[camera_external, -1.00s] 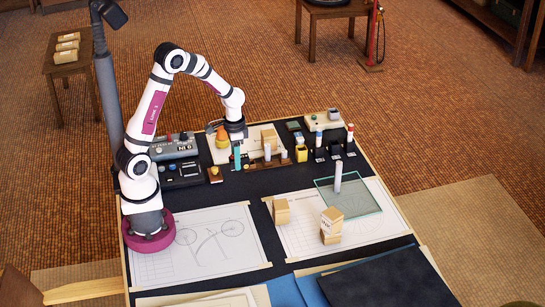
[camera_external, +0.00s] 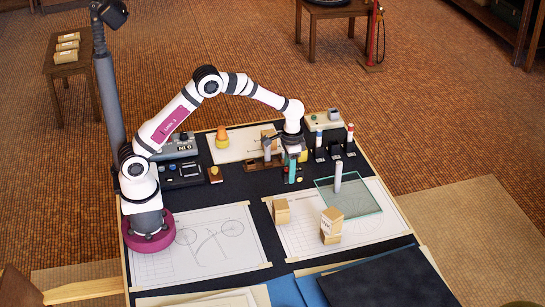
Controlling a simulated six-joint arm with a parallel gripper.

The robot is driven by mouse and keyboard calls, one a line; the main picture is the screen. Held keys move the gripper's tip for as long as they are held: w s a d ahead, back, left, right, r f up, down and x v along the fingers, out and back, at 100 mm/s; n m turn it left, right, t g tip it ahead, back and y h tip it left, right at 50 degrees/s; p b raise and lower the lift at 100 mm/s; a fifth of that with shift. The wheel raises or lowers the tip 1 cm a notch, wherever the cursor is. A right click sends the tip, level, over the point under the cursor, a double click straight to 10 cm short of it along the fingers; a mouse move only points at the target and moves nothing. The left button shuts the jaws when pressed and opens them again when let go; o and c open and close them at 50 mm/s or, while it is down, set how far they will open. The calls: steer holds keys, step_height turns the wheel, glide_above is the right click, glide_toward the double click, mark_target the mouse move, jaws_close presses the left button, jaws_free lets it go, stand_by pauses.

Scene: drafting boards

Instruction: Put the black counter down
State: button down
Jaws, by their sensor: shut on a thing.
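My gripper (camera_external: 291,177) points down over the dark board, left of the glass plate and in front of the wooden rack. It is shut. A teal upright strip shows at its fingers. The black counter between the fingers is too small and dark against the board to make out its outline. I cannot tell whether its underside touches the board.
A white cylinder (camera_external: 338,178) stands upright on the glass plate (camera_external: 362,206). Wooden blocks (camera_external: 281,212) (camera_external: 331,225) stand on the right drawing. Black stands (camera_external: 336,151) hold markers behind right. A dark control box (camera_external: 180,172) is at the left.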

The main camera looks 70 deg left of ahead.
glide_above(289, 186)
step_height(289, 186, down, 3)
steer(key=shift+d+f, duration=0.15)
steer(key=shift+f, duration=2.1)
steer(key=shift+f, duration=0.25)
steer(key=shift+c, duration=2.4)
jaws_free()
steer(key=shift+f, duration=0.1)
